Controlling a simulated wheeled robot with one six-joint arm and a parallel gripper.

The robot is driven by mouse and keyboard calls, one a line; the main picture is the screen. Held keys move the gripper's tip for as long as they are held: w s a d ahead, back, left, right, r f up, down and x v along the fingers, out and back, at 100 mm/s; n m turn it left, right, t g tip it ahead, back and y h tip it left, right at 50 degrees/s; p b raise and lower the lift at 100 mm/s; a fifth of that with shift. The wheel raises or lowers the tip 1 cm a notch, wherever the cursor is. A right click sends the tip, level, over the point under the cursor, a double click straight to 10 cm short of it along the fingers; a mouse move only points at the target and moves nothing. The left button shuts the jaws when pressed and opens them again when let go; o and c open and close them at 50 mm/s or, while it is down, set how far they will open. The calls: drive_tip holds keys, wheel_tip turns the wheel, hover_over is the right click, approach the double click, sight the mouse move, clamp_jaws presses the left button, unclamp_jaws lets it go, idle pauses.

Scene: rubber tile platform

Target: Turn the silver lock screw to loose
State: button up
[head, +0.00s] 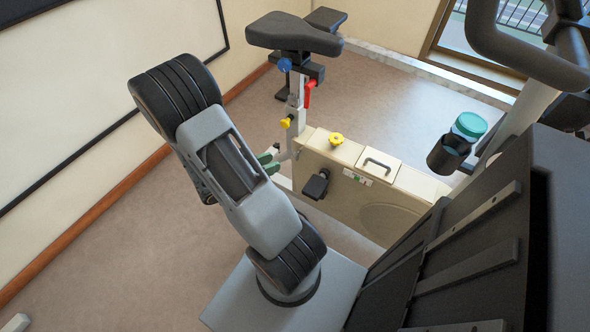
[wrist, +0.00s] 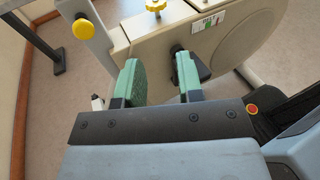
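I cannot make out a silver lock screw for certain in either view. A cream exercise bike (head: 330,162) stands ahead of my arm, and its housing shows in the wrist view (wrist: 150,48). A small pale piece (wrist: 97,102) shows left of my fingers in the wrist view, too small to identify. My gripper (wrist: 160,82) has two green fingers set well apart, with nothing between them. In the head view my gripper (head: 269,160) is partly hidden behind my arm, near the foot of the seat post.
The bike has a yellow post knob (head: 285,123), a yellow top knob (head: 336,138), a red lever (head: 309,92), a blue knob (head: 284,65) and a black saddle (head: 294,33). A black pedal (head: 316,185) juts out near my gripper. A bottle (head: 468,126) sits right.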

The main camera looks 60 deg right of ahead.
sight(295, 156)
wheel_tip(295, 156, down, 16)
drive_tip(key=w+d+n+t+h+b, duration=0.1)
drive_tip(key=d+n+t+h+b, duration=0.2)
drive_tip(key=n+t+b, duration=0.5)
drive_tip(key=d+n, duration=0.1)
drive_tip(key=d, duration=0.5)
drive_tip(key=d+n+g, duration=0.1)
drive_tip(key=d, duration=0.6)
drive_tip(key=shift+d+r+p, duration=0.1)
drive_tip(key=shift+d+p, duration=0.1)
drive_tip(key=shift+p, duration=0.15)
clamp_jaws()
drive_tip(key=shift+d, duration=0.1)
drive_tip(key=shift+n, duration=0.3)
